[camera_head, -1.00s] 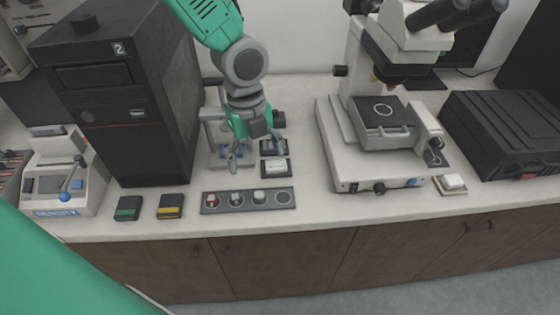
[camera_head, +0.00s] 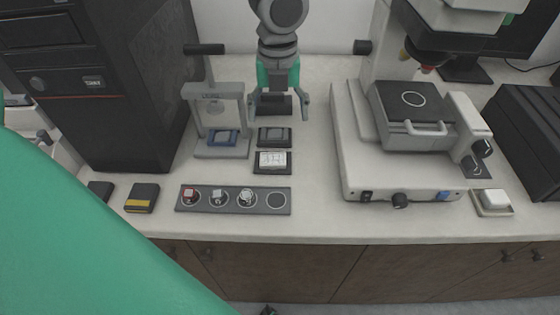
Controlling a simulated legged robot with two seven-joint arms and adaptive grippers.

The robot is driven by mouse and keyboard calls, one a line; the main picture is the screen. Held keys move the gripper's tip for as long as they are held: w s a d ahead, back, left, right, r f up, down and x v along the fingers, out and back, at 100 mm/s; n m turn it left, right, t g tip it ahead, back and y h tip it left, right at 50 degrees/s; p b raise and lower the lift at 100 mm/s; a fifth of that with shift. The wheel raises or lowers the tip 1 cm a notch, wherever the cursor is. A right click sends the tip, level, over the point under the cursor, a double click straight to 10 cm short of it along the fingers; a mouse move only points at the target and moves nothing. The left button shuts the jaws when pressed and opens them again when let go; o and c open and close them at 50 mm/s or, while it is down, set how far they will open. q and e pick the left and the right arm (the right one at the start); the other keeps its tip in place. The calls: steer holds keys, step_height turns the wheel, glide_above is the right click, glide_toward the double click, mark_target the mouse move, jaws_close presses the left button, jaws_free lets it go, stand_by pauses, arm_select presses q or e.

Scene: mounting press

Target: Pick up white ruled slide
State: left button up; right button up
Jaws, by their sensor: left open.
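The white ruled slide (camera_head: 272,159) lies flat on a small black pad (camera_head: 272,171) in the middle of the counter. Faint dark marks show on its face. My left gripper (camera_head: 279,117) points down behind it, with its two fingers spread wide and nothing between them. The gripper is apart from the slide, and its height above the counter is hard to tell. A second black pad (camera_head: 265,144) with a grey top piece sits between the gripper and the slide. My right gripper is not in view.
A grey lever press (camera_head: 234,98) with a blue piece in its base stands just left of the gripper. A strip of round wells (camera_head: 232,208) lies in front. A microscope (camera_head: 350,150) stands right. A yellow-marked black box (camera_head: 142,198) is at left.

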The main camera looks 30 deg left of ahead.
arm_select(q)
glide_above(273, 157)
steer(key=f, duration=0.5)
steer(key=f+b, duration=0.1)
steer(key=f, duration=0.2)
steer(key=shift+w+a, duration=0.2)
steer(key=shift+w, duration=0.1)
steer(key=f, duration=0.4)
steer(key=shift+s+d, duration=0.3)
steer(key=shift+d, duration=0.1)
steer(key=shift+w+f, duration=0.1)
steer(key=shift+f, duration=0.45)
steer(key=shift+a, duration=0.35)
steer(key=c, duration=1.2)
